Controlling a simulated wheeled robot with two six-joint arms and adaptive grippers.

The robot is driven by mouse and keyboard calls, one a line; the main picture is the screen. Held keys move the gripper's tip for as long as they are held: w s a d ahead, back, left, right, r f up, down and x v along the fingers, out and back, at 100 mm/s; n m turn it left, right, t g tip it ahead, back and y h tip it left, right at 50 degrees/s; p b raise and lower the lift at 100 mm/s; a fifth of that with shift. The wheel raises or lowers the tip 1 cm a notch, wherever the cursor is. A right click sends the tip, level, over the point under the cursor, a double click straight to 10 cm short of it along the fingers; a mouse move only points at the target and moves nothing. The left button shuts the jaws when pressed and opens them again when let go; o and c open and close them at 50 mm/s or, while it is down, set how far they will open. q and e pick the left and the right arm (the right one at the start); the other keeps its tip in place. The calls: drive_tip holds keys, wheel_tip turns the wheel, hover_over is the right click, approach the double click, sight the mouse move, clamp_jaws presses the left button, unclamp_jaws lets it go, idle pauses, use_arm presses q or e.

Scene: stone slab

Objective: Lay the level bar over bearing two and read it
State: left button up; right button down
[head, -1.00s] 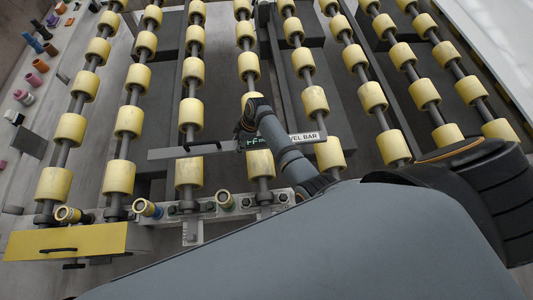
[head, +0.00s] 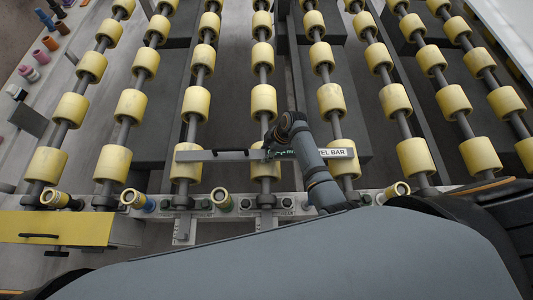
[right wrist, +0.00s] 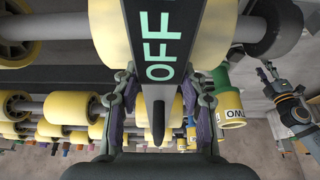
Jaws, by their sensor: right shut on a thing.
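The level bar (head: 225,155) is a long grey bar with a white label. In the head view it lies level across the picture over the front rollers; I cannot tell if it touches them. My right gripper (head: 280,148) is shut on its middle. In the right wrist view the bar (right wrist: 157,90) sits between the fingers, with green "OFF" lettering. A yellow cap marked "TWO" (right wrist: 229,108) with a green collar is right of the fingers. A green-collared cap (head: 221,199) stands on the front rail, left of the gripper. My left gripper (right wrist: 266,72) seems to show small; its jaws are unclear.
Rows of yellow rollers (head: 131,104) on grey shafts fill the middle. The front rail (head: 322,205) carries several yellow caps, including a blue-collared one (head: 138,199). A yellow box (head: 60,228) with a dark handle is front left. Small coloured pieces (head: 40,56) lie at the far left.

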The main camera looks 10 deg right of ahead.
drive_tip(key=shift+w+a, duration=0.1)
drive_tip(key=c, duration=1)
unclamp_jaws()
drive_tip(key=shift+c, duration=0.2)
drive_tip(key=shift+o, duration=1.4)
drive_tip(key=shift+s+r, duration=0.1)
drive_tip(key=shift+s, duration=0.2)
drive_tip(key=shift+d+r, duration=0.25)
drive_tip(key=shift+r, duration=0.15)
use_arm(q)
drive_tip(key=shift+w+a+f+b, duration=0.1)
drive_tip(key=shift+w+f+b, duration=0.1)
drive_tip(key=shift+b, duration=0.1)
use_arm(e)
drive_tip(key=v, duration=1.1)
drive_tip(key=shift+r, duration=0.1)
drive_tip(key=shift+a, duration=0.1)
